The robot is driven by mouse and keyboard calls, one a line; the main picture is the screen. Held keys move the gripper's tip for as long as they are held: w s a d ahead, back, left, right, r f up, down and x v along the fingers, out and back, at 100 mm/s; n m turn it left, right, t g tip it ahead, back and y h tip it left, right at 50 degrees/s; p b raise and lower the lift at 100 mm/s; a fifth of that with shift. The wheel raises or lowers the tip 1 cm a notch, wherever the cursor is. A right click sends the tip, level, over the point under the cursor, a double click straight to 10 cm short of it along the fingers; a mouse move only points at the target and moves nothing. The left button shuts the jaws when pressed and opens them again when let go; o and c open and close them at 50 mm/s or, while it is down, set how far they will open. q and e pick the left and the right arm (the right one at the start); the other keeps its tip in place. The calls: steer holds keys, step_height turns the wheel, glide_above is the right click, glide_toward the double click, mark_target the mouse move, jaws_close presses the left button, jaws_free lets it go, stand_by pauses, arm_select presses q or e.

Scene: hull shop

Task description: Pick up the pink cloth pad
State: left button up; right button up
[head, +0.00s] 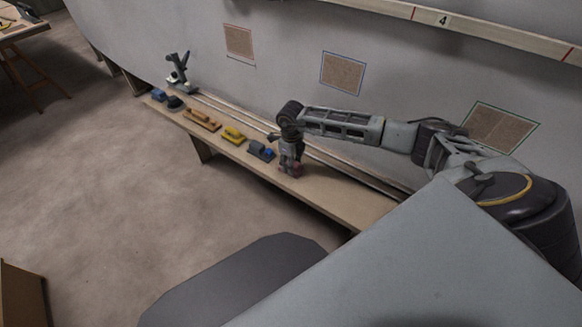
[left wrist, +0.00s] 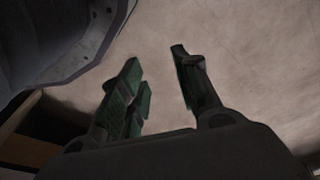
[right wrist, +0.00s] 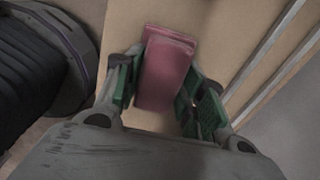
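The pink cloth pad (right wrist: 166,75) lies on the wooden bench, between the two fingers of my right gripper (right wrist: 160,92) in the right wrist view. The fingers stand apart, one on each side of the pad, very close to its edges. I see no clear grip on it. In the head view my right gripper (head: 291,165) points down at the bench, and a little pink of the pad shows at its tips. My left gripper (left wrist: 155,75) is open and empty above the floor in the left wrist view.
The long bench (head: 340,197) runs along the hull wall with rails at its back. A blue-grey block tool (head: 261,151), a yellow tool (head: 233,135) and an orange-brown tool (head: 202,120) stand left of my right gripper. A grey-green stand (head: 178,75) is farther left.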

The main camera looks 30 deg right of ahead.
steer(key=c, duration=0.4)
steer(key=shift+o, duration=0.2)
